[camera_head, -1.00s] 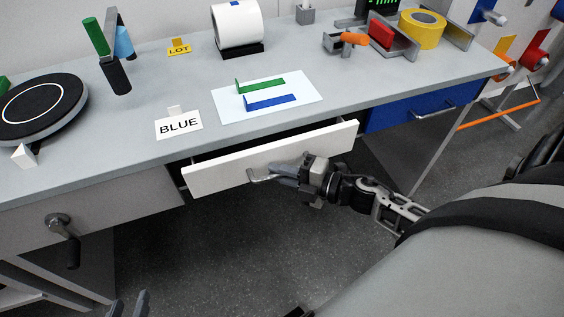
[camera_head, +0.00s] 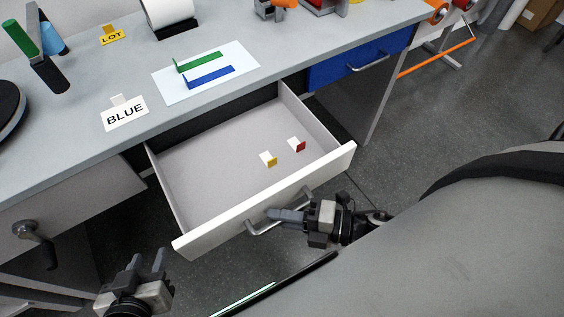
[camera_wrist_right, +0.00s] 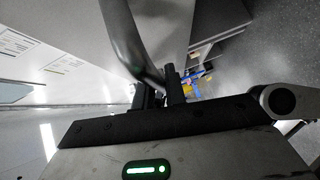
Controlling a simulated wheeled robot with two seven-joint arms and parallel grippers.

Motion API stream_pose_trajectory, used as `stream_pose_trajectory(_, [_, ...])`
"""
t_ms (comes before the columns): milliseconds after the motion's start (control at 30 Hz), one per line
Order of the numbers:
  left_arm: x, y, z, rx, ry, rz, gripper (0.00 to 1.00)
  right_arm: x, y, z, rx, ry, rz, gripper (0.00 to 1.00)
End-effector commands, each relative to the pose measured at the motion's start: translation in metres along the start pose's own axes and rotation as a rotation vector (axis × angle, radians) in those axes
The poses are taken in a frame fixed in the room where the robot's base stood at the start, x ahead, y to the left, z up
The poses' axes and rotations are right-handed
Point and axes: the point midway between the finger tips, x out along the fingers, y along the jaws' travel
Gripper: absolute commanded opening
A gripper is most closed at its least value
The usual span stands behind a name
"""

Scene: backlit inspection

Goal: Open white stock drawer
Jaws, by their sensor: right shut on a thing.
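The white stock drawer (camera_head: 215,237) is pulled well out from under the bench, and its inside shows. Its metal bar handle (camera_head: 262,229) is on the front panel. My right gripper (camera_head: 280,215) is shut on the handle; in the right wrist view the curved handle bar (camera_wrist_right: 127,45) runs down to the fingers (camera_wrist_right: 160,88). My left gripper (camera_head: 149,262) is at the lower left, below and left of the drawer, with its two fingers apart and nothing between them.
Two small tags, one yellow (camera_head: 269,160) and one red (camera_head: 298,146), are in the drawer. A blue drawer (camera_head: 345,66) is shut at the right. A crank handle (camera_head: 35,232) sticks out at the left. The BLUE sign (camera_head: 125,114) stands on the bench (camera_head: 75,115).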

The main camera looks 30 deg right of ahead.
Motion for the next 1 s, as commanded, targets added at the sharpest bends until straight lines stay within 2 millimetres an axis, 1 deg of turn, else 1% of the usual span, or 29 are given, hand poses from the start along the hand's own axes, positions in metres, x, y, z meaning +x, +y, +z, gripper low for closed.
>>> stream_pose_trajectory(200, [-0.0009,0.0001,-0.0007,0.003,-0.001,0.000,0.36,-0.0027,-0.0008,-0.0058,-0.004,0.012,-0.002,0.00])
stream_pose_trajectory(533, [-0.0010,0.0002,-0.0010,0.004,0.000,0.000,0.36,-0.0032,-0.0010,-0.0059,-0.004,0.012,-0.002,0.00])
stream_pose_trajectory(567, [-0.0010,0.0002,-0.0010,0.004,0.000,0.000,0.36,-0.0032,-0.0010,-0.0059,-0.004,0.012,-0.002,0.18])
stream_pose_trajectory(600, [-0.0010,0.0001,-0.0012,0.004,0.000,0.000,0.36,-0.0032,-0.0010,-0.0058,-0.004,0.012,-0.002,0.29])
stream_pose_trajectory(633, [-0.0011,0.0002,-0.0013,0.004,0.000,0.000,0.36,-0.0031,-0.0010,-0.0059,-0.004,0.012,-0.002,0.34])
stream_pose_trajectory(1000, [-0.0012,0.0001,-0.0021,0.004,0.002,0.000,0.36,-0.0027,-0.0012,-0.0067,-0.003,0.013,-0.002,0.34])
